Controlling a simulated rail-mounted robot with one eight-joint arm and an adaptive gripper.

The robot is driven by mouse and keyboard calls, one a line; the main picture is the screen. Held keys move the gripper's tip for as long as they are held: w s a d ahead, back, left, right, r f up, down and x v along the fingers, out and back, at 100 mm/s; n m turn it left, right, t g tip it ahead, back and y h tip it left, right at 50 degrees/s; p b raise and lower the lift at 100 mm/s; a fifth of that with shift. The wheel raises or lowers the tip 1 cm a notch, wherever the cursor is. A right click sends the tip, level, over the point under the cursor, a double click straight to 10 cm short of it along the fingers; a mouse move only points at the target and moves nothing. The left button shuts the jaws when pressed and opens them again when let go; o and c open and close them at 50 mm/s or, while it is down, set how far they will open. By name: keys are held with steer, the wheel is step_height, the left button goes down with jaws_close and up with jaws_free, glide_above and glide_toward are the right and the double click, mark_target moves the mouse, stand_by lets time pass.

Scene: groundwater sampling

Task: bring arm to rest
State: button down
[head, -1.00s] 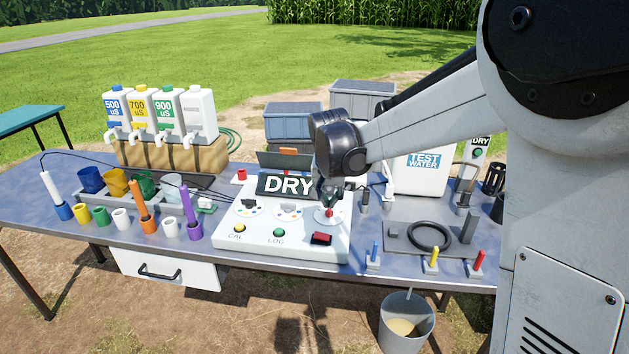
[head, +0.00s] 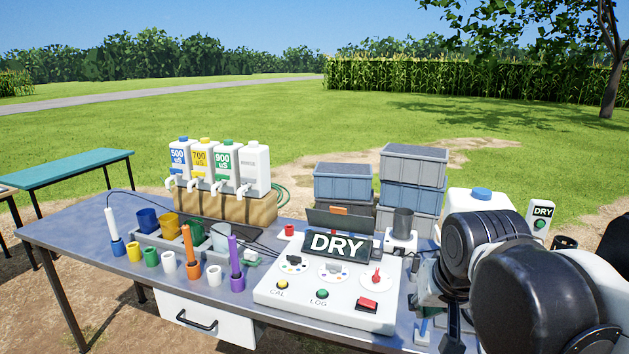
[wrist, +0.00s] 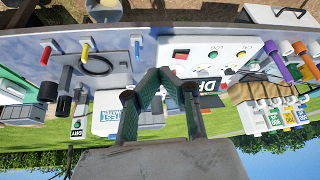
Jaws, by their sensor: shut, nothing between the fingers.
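My gripper (wrist: 157,76) shows in the wrist view with its dark fingers drawn together and nothing between them. It hangs above the table, apart from what is below it. The wrist view is upside down. In the head view my folded arm fills the lower right, and the fingers are hidden there. The white control panel (head: 287,295) stands on the table left of my arm. Its display (head: 336,247) reads DRY. It carries dials, a yellow CAL button, a green LOG button and a red switch (head: 367,304).
The grey table (head: 80,235) holds labelled bottles (head: 225,168), coloured cups and upright probes at left. Blue-grey crates (head: 413,165) stand behind the panel. In the wrist view, a black ring (wrist: 97,65) and coloured pegs lie beside the panel. Open grass is beyond.

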steer(key=s+f+n+t, duration=0.1)
steer(key=s+f, duration=0.2)
steer(key=s, duration=0.6)
steer(key=shift+s+d+f+b, duration=0.2)
steer(key=shift+d+f+b, duration=0.15)
steer(key=shift+f+b, duration=0.1)
stand_by(0.9)
